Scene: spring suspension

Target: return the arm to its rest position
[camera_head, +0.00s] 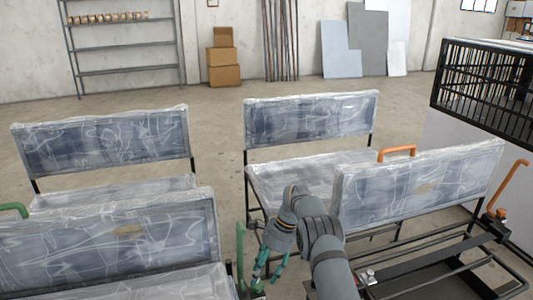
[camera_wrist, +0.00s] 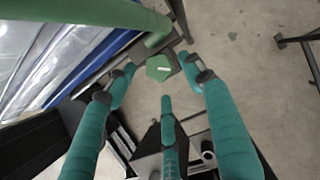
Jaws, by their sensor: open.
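My arm reaches forward between the wrapped seats in the head view, and my gripper (camera_head: 268,268) hangs low beside a green post. In the wrist view my gripper (camera_wrist: 165,85) has its teal fingers spread apart, with nothing between them. Just beyond the fingertips is a green knob-like end (camera_wrist: 160,68) with a small pale mark. It looks apart from the fingers, but I cannot tell the exact gap.
Plastic-wrapped seats stand at left (camera_head: 105,143) and right (camera_head: 420,185), close around my arm. Orange handles (camera_head: 397,151) and a black rack (camera_head: 482,85) are at right. A green rail (camera_wrist: 85,50) passes near my fingers. Bare floor (camera_wrist: 245,65) is open at right.

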